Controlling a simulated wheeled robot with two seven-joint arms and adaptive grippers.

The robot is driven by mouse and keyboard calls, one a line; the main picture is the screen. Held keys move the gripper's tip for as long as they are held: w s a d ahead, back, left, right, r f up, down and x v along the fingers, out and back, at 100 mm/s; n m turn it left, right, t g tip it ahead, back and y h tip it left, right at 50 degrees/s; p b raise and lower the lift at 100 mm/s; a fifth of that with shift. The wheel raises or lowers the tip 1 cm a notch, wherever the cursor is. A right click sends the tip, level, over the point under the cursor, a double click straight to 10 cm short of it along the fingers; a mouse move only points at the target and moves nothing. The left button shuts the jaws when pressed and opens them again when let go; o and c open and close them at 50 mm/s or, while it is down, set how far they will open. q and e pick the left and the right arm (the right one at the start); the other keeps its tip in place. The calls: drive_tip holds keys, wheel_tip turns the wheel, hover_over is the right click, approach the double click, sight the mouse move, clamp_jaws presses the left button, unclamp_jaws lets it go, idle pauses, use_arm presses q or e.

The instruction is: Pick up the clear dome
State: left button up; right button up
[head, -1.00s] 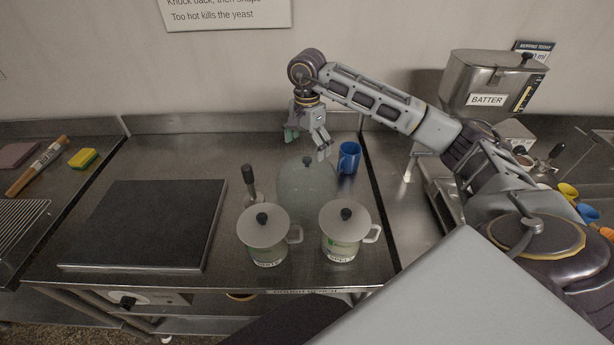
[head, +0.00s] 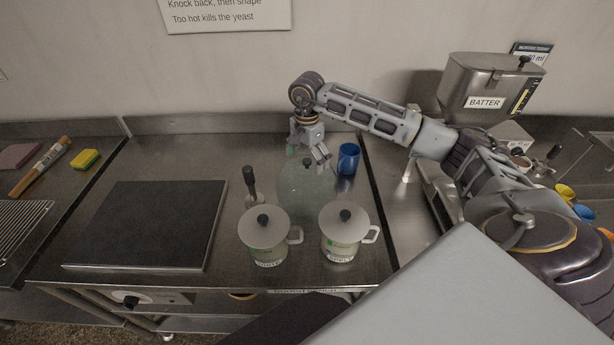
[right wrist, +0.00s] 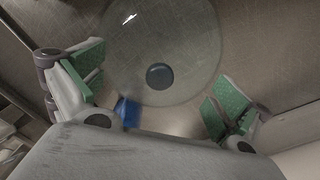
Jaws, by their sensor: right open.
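The clear dome (head: 299,188) stands on the steel bench behind the two lidded jars, a see-through cover with a dark round knob on top. In the right wrist view the dome (right wrist: 190,40) is seen from above, its knob (right wrist: 159,76) near the middle. My right gripper (head: 306,157) hangs pointing down over the dome. In the right wrist view its green-padded fingers (right wrist: 158,95) are spread wide to either side of the knob, holding nothing. My left gripper is not seen.
A blue mug (head: 348,159) stands close to the right of the dome. Two lidded jars (head: 267,241) (head: 344,236) stand in front, with a dark-handled tool (head: 250,183) to the left. A dark slab (head: 150,225) lies farther left.

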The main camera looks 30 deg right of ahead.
drive_tip(key=shift+f, duration=0.55)
drive_tip(key=shift+c, duration=0.4)
drive_tip(key=shift+s, duration=0.1)
clamp_jaws()
